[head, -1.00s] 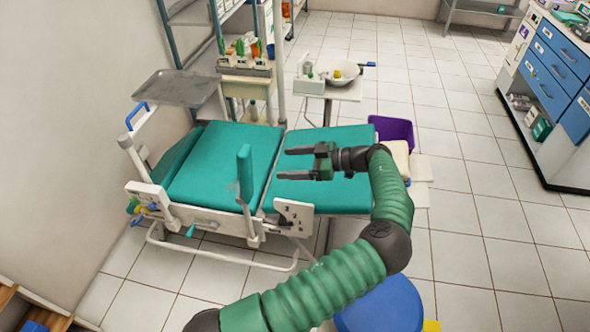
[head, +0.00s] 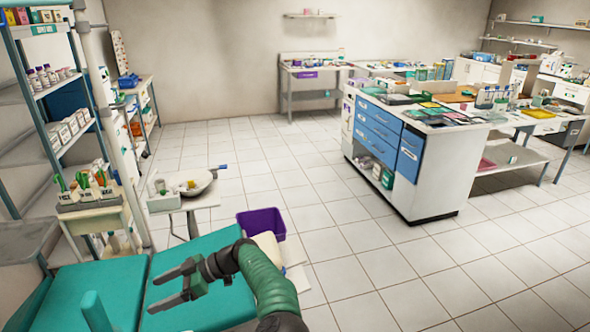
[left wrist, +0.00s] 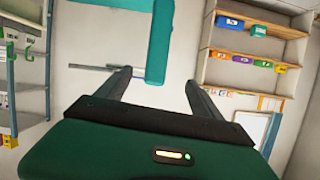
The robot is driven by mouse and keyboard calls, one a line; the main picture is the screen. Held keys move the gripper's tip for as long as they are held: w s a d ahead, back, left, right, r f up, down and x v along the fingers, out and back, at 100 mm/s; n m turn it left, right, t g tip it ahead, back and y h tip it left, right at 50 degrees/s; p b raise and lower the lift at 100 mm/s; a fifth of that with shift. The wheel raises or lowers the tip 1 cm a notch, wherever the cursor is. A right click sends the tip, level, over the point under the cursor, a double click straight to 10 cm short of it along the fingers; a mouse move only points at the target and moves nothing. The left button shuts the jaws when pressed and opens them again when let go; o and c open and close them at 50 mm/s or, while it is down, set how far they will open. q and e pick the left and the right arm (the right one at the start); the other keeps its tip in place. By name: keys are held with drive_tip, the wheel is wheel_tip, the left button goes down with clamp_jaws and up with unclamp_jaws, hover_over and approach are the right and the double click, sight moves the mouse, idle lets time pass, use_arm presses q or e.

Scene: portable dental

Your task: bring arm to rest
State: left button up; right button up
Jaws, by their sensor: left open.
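My left arm is a green ribbed arm that enters the head view at the bottom. Its left gripper (head: 172,288) is open and empty above the teal dental chair (head: 205,262). Its two dark fingers point to the left. In the left wrist view the same left gripper (left wrist: 160,90) shows its fingers spread, with nothing between them. A teal upright part of the chair (left wrist: 160,45) stands beyond the fingers there. My right gripper is not in either view.
A small stand (head: 185,203) with a bowl (head: 195,182) is behind the chair. A white cabinet with blue drawers (head: 378,128) stands further right. Shelves (head: 75,140) line the left. The tiled floor between is clear.

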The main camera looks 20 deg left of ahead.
use_arm(q)
drive_tip(key=s+d+f+m+t+h+p, duration=0.3)
drive_tip(key=s+d+f+m+t+h, duration=0.1)
drive_tip(key=s+d+f+m+h, duration=0.35)
drive_tip(key=s+d+r+m+t+h+p, duration=0.1)
drive_tip(key=d+r+m+t, duration=0.1)
drive_tip(key=d+m, duration=0.3)
drive_tip(key=s+d+r+m+t+h+p, duration=0.1)
drive_tip(key=s+d+r+m+t, duration=0.1)
drive_tip(key=d+m, duration=0.4)
drive_tip(key=s+d+r+m+t+h+p, duration=0.1)
drive_tip(key=d+r+m, duration=0.3)
drive_tip(key=d, duration=0.7)
drive_tip(key=shift+s+m+t+h, duration=0.3)
drive_tip(key=shift+m+t+h, duration=0.25)
drive_tip(key=shift+m+t, duration=0.15)
drive_tip(key=shift+r, duration=0.15)
drive_tip(key=shift+d, duration=0.1)
drive_tip(key=shift+c, duration=0.5)
